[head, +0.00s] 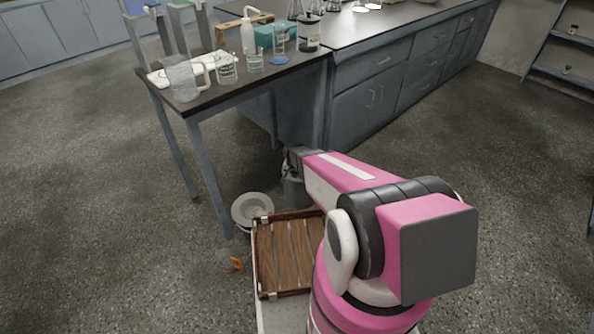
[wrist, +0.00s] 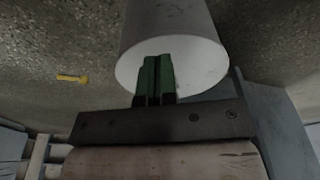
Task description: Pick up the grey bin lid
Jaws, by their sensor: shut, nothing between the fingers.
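I cannot tell there where lid and bin part. In the wrist view a grey cylinder with a pale round end face (wrist: 195,75) fills the upper middle; it looks like the bin top. My gripper (wrist: 155,78) is shut, its green fingers together and empty. The fingers overlap the pale face in the picture; whether they touch it I cannot tell. In the head view my arm hides the fingertips.
A wooden slatted tray (head: 258,268) lies in front of the bin. A small orange item (head: 235,263) is on the floor at its left. The bench (head: 190,105) with glassware and the blue-grey cabinets (head: 365,100) stand behind. Open floor (head: 100,220) lies to the left.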

